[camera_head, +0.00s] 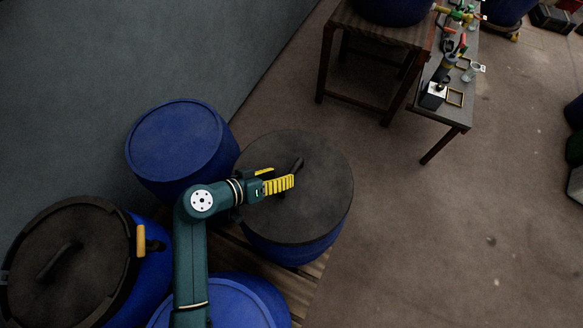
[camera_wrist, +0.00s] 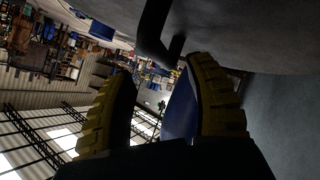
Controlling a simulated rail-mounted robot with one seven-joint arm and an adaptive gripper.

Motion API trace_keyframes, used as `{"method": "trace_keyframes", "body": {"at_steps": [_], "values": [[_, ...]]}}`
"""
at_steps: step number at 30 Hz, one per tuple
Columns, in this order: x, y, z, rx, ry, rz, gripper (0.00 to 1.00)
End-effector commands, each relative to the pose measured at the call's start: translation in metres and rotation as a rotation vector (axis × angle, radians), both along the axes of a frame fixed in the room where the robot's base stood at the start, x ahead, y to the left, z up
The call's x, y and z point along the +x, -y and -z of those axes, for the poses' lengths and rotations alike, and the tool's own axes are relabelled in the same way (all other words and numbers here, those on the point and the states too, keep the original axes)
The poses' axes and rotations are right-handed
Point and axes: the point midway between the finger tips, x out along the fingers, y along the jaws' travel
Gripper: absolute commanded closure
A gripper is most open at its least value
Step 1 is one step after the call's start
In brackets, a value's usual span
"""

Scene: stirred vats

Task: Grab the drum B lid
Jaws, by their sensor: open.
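A dark round lid (camera_head: 322,200) with a raised bar handle (camera_head: 297,165) covers a blue drum (camera_head: 290,252) in the middle of the head view. No letter shows on it, so I cannot tell which drum is B. My gripper (camera_head: 281,180) is over this lid, its yellow fingers apart and beside the handle. In the wrist view the fingers (camera_wrist: 160,68) are open with nothing gripped. The dark handle (camera_wrist: 155,30) lies just beyond their tips, and the lid's grey face (camera_wrist: 245,35) is at upper right. Part of the handle is hidden in the head view.
Another dark-lidded drum (camera_head: 65,262) with a yellow clamp (camera_head: 140,241) stands at lower left. Closed blue drums stand behind (camera_head: 175,140) and in front (camera_head: 240,305) of my arm. A wooden stand (camera_head: 385,28) and bench (camera_head: 452,118) are at upper right.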

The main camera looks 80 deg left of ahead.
Motion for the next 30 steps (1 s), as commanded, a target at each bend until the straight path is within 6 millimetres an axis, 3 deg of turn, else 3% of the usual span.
{"method": "trace_keyframes", "body": {"at_steps": [4,9,16,17,25,30], "values": [[0.019,-0.005,0.02,-0.001,0.0,0.005,0.45],[0.037,-0.012,0.03,0.001,-0.002,0.002,0.45],[0.038,-0.013,0.03,0.0,-0.001,0.0,0.45],[0.038,-0.013,0.03,0.0,-0.001,0.0,0.48],[0.038,-0.013,0.03,0.0,-0.001,0.0,1.0],[0.038,-0.013,0.03,0.0,-0.001,0.0,1.0]]}}
